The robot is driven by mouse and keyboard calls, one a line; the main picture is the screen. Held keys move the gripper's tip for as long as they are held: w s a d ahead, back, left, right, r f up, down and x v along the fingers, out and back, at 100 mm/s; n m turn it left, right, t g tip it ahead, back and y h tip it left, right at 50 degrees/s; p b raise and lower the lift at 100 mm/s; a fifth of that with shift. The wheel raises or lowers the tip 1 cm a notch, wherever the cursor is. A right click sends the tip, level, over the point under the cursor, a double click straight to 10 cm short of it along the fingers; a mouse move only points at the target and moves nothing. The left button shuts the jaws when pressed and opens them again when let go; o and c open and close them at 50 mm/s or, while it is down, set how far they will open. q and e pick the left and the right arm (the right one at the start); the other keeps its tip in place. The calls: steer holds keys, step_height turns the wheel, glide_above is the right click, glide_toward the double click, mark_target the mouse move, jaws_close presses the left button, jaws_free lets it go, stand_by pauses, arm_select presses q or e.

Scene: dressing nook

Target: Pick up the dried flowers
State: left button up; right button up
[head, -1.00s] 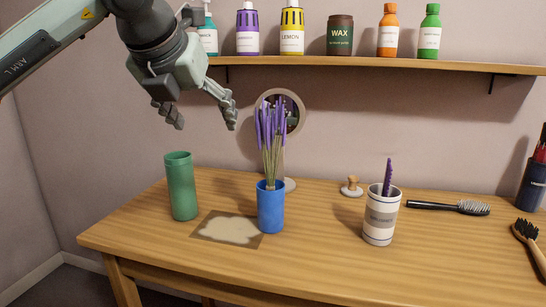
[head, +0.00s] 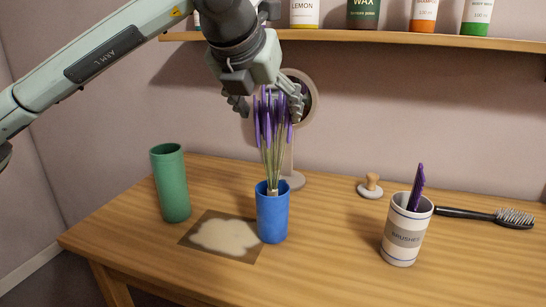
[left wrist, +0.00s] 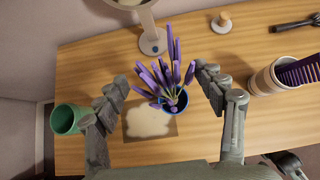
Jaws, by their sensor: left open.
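The dried flowers (head: 272,135), purple heads on thin pale stems, stand upright in a blue cup (head: 272,215) on the table. My left gripper (head: 267,108) is open, pointing down over the flowers, with its fingers on either side of the purple heads. In the left wrist view the flower heads (left wrist: 170,75) lie between the two spread fingers, and the blue cup (left wrist: 176,106) shows partly beneath them. I cannot tell if either finger touches a flower head.
A green cup (head: 170,184) stands left on the wooden table (head: 330,270), beside a flat brown mat (head: 190,240). A round mirror (head: 304,95) stands behind the flowers. A white brush cup (head: 405,232) is at the right. A shelf (head: 400,37) with bottles runs above.

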arm_select(q)
steer(key=x, duration=0.3)
steer(key=p+x, duration=0.1)
steer(key=shift+w+d, duration=0.15)
steer(key=shift+d, duration=0.2)
arm_select(e)
step_height(320, 180, down, 3)
steer(key=shift+a+f, duration=0.1)
steer(key=shift+a, duration=0.05)
arm_select(q)
steer(key=shift+c, duration=0.3)
steer(key=c, duration=1.4)
